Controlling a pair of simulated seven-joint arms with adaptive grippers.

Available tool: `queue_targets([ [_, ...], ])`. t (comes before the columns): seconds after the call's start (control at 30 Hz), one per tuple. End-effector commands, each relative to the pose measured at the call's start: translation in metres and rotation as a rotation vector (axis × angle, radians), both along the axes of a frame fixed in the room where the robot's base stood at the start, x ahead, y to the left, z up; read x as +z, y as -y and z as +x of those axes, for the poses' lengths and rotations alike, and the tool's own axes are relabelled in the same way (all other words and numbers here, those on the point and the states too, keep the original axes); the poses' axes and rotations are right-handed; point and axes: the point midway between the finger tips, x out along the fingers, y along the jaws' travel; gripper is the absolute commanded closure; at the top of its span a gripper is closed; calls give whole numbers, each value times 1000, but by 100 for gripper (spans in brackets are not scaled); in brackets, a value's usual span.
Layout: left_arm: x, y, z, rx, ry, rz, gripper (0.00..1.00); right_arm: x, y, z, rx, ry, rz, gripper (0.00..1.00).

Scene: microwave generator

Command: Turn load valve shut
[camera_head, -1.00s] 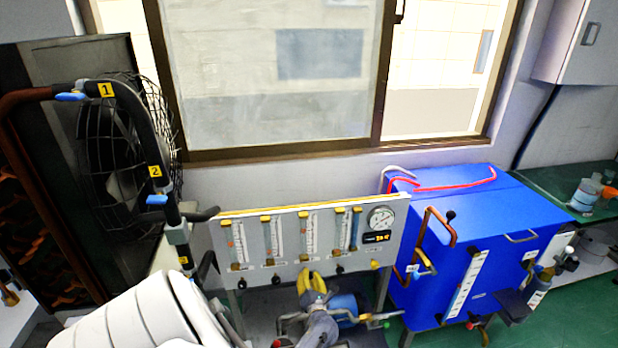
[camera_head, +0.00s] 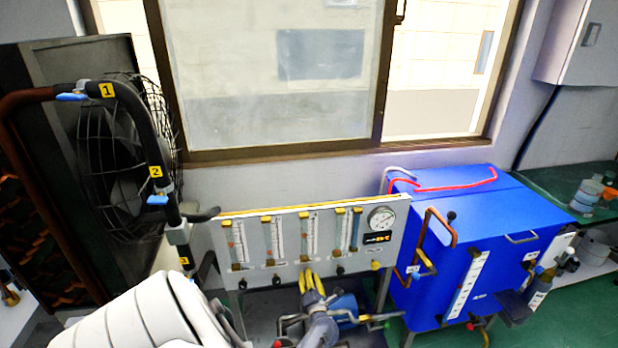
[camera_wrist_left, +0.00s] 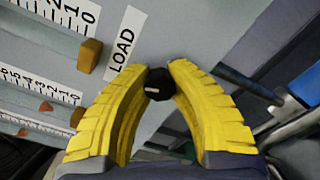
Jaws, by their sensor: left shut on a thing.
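The load valve is a small black knob (camera_wrist_left: 159,83) in the left wrist view, beside the white LOAD label (camera_wrist_left: 124,42) on the grey panel. My left gripper (camera_wrist_left: 165,72) has its two yellow fingers closed around this knob, one on each side. In the head view my left gripper (camera_head: 312,278) is at the lower edge of the flowmeter panel (camera_head: 250,208). There the fingers and wrist hide the knob. My right gripper does not show.
The panel carries several flowmeter tubes, a round gauge (camera_head: 381,219) and a small display (camera_head: 378,237). Other black knobs line its lower edge. A blue cabinet (camera_head: 440,265) with copper pipe stands close on the right. A caged fan (camera_head: 122,155) stands on the left.

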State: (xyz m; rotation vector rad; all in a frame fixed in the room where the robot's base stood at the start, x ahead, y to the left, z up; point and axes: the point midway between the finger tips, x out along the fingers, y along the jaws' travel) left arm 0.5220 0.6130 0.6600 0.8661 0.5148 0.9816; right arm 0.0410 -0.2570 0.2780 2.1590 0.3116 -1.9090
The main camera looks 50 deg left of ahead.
Motion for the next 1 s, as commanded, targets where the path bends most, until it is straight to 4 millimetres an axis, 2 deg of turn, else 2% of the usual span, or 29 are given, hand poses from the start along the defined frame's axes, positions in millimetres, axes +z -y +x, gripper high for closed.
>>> queue_targets([
  [0.03,5,0,5,-4,-33,27,100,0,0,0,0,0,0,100],
  [1.0,2,2,8,-8,-842,472,100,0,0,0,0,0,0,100],
])
